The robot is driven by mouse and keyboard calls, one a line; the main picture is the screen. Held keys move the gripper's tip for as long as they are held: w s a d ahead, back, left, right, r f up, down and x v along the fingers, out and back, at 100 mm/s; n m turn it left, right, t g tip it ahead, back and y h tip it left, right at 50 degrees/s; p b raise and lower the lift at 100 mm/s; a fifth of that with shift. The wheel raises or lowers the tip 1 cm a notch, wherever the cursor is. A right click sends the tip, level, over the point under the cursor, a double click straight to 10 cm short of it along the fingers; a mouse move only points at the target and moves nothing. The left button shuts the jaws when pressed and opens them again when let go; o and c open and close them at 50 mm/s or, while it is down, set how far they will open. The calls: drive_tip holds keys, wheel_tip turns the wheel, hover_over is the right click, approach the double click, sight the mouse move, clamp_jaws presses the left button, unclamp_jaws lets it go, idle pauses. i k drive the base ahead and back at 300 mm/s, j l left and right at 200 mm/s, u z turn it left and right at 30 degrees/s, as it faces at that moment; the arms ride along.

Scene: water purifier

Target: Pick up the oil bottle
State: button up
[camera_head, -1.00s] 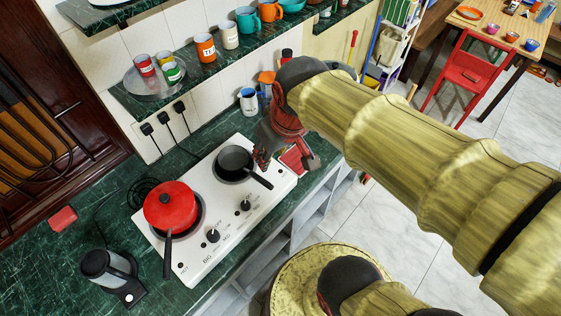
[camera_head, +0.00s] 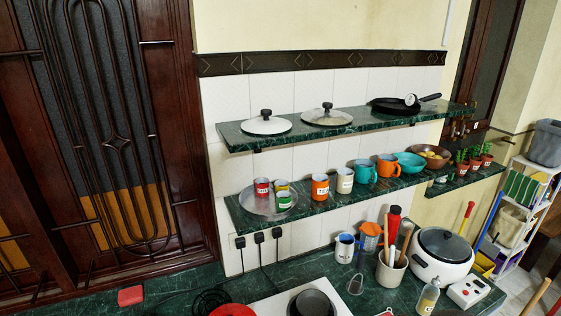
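A small clear bottle with yellowish contents and a pale label (camera_head: 428,299) stands upright on the green counter at the lower right. It looks like the oil bottle, but I cannot read its label. It stands in front of the white rice cooker and to the right of the utensil holder. A taller red bottle (camera_head: 394,222) stands behind the utensil holder, its lower part hidden. My gripper is not in view.
A white utensil holder (camera_head: 390,272), a rice cooker (camera_head: 442,259) and a white box with red buttons (camera_head: 468,292) crowd the bottle. Stone shelves (camera_head: 325,206) with mugs and lids overhang the counter.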

sight(430, 293)
drive_tip(key=z, duration=1.15)
